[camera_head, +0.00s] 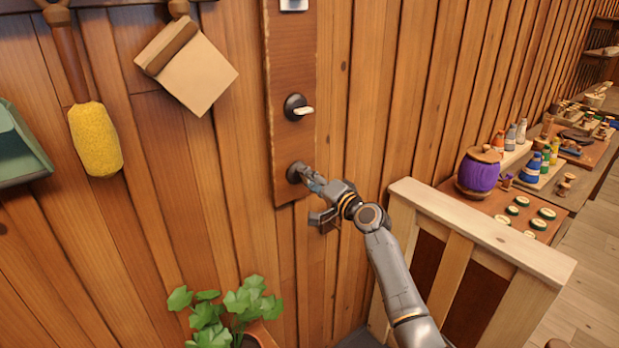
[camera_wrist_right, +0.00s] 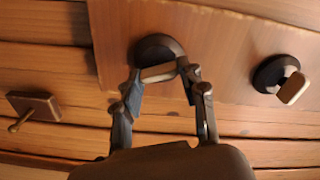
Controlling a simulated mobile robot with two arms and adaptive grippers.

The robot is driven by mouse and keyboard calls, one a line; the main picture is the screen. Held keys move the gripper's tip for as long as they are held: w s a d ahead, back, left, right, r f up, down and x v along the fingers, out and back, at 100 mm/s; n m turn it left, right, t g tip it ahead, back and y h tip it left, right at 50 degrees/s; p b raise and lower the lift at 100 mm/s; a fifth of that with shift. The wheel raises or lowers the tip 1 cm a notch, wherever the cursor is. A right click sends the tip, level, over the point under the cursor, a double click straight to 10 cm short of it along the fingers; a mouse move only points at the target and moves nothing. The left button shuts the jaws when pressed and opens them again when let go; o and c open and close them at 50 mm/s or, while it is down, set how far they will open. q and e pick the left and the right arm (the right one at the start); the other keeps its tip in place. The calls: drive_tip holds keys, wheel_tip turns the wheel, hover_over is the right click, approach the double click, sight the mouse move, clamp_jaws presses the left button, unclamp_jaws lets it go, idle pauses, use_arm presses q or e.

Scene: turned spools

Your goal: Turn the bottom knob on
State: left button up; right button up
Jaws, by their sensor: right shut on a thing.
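The bottom knob (camera_head: 293,171) is a round dark base on a wooden board fixed to the plank wall. In the right wrist view its dark base (camera_wrist_right: 154,46) carries a pale bar handle (camera_wrist_right: 160,73). My right gripper (camera_head: 306,177) reaches it from the right. In the right wrist view my right gripper (camera_wrist_right: 163,76) has one finger at each end of the bar and is shut on it. The fingertips partly hide the bar's ends. My left gripper is out of view.
A second knob (camera_head: 297,107) with a pale handle sits above on the same board (camera_head: 286,142). A wooden partition (camera_head: 480,232) stands right, beside my arm. A plant (camera_head: 230,312) is below.

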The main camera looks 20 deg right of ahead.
drive_tip(key=m+p, duration=0.1)
drive_tip(key=m, duration=0.3)
drive_tip(key=shift+f+m, duration=0.1)
drive_tip(key=shift+m, duration=0.2)
idle(0.3)
drive_tip(key=o, duration=1.1)
drive_tip(key=shift+o, duration=0.2)
drive_tip(key=v, duration=1.2)
